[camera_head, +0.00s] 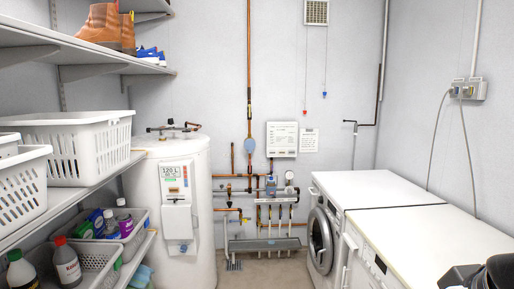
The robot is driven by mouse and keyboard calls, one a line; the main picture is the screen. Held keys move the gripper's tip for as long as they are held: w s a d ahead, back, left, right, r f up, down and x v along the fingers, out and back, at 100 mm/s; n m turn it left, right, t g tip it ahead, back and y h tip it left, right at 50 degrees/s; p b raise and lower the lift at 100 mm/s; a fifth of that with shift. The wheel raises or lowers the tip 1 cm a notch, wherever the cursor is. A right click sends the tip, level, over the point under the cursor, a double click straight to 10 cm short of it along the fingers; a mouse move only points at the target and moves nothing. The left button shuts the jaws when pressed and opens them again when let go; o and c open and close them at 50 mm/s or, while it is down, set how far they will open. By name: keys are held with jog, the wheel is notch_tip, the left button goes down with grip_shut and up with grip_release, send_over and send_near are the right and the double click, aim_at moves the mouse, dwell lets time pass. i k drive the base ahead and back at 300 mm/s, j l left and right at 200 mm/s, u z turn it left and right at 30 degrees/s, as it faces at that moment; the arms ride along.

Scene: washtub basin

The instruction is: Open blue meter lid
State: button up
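A small blue meter (271,184) sits on the copper pipework on the back wall, left of a round-faced gauge (289,177). It is too small to tell whether its lid is shut or raised. A black part of my arm end, likely my gripper (472,278), shows at the bottom right corner, cut off by the frame. It is far from the meter, and its fingers cannot be made out.
A white water heater (184,215) stands left of the pipes. A washing machine (322,241) and white-topped appliance (440,243) line the right wall. Shelves with white baskets (80,150) fill the left side. Floor shows between heater and washer.

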aim_at(250, 145)
jog(key=i+j, duration=0.2)
jog(key=i, duration=0.7)
jog(key=i+j+u, duration=0.1)
jog(key=i+j, duration=0.15)
jog(key=i, duration=0.6)
jog(key=i+j, duration=0.15)
jog(key=i, duration=0.75)
jog(key=i+j, duration=0.15)
jog(key=i, duration=0.75)
jog(key=u, duration=0.05)
